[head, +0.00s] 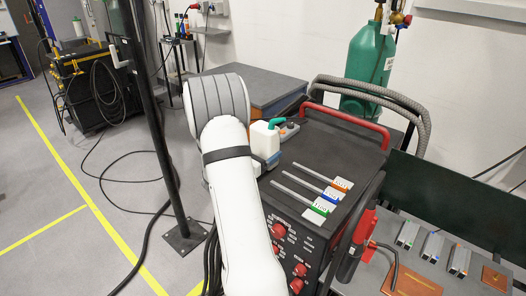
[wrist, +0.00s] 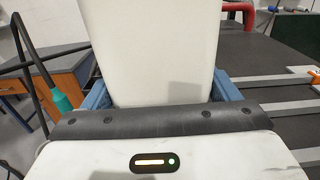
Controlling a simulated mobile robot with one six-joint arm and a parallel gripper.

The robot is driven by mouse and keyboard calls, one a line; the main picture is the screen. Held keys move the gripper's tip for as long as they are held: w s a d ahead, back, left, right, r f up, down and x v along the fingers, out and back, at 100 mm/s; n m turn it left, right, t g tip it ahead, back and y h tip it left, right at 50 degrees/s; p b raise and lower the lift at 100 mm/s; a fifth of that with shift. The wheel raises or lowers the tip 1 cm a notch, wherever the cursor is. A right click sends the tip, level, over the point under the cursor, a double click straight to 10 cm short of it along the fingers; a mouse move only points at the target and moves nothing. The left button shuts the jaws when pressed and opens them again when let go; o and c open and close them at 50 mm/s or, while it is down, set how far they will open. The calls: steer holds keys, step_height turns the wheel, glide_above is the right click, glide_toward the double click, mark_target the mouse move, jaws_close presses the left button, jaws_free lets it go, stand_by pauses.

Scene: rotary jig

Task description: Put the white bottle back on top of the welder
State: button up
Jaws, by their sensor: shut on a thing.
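In the wrist view the white bottle (wrist: 155,50) fills the middle between the blue fingers of my gripper (wrist: 160,98), tilted slightly in the picture. The welder (head: 330,150) is a black box with red handles and red knobs on its front. Its dark top also shows at the right of the wrist view (wrist: 262,70). The bottle's base is hidden, so I cannot tell whether it touches the top.
Several rods with orange, blue and green tags (head: 320,190) lie on the welder's top. A green gas cylinder (head: 370,62) stands behind. A black post (head: 150,110) stands left of my arm.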

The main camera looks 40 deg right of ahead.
steer(key=shift+r, duration=0.15)
steer(key=shift+f, duration=0.2)
steer(key=o, duration=1.6)
